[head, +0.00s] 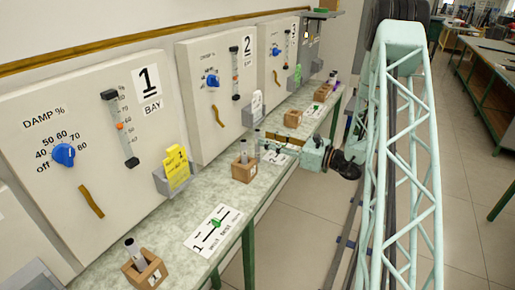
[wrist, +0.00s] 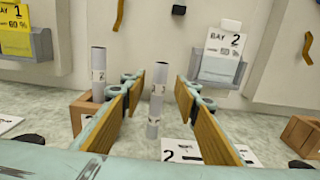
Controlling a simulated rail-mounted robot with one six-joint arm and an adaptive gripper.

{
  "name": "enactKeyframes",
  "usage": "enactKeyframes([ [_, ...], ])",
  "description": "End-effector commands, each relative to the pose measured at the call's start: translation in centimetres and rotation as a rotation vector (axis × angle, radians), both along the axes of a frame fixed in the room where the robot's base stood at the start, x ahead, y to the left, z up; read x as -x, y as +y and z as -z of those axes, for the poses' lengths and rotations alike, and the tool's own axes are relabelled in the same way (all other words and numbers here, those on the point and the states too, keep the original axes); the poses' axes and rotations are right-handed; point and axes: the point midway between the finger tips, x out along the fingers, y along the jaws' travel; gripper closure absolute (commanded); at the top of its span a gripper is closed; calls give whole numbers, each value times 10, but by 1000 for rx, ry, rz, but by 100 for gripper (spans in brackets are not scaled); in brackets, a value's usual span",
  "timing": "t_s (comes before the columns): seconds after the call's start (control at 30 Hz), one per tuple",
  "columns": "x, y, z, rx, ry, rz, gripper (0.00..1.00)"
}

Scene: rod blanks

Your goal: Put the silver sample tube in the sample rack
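A silver-grey tube (wrist: 157,100) with pale label bands stands upright between the fingers of my gripper (wrist: 160,112) in the wrist view. The fingers are open, with a visible gap on each side of the tube. A second, similar grey tube (wrist: 98,72) stands in a small wooden rack (wrist: 86,108) just left of the gripper. That rack (head: 244,173) also shows in the head view, with its tube (head: 243,151). In the head view my gripper (head: 270,147) is low over the bench beside this rack, and its fingers are small there.
A "2" card (wrist: 182,150) lies on the bench below the gripper. Another wooden rack (wrist: 301,134) is at the right. A bay 2 card holder (wrist: 218,70) is on the panel behind. A near rack (head: 145,270) holds a tube; the bench (head: 185,215) has bare stretches.

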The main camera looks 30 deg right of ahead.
Motion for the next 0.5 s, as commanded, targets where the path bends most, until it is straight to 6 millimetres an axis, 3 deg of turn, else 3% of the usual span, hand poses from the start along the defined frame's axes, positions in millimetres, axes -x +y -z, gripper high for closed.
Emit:
enactKeyframes([
  [0.27, -2, 1, 0, 0, 0, -1, 71],
  [0.5, -15, 10, 3, 1, -1, -2, 71],
])
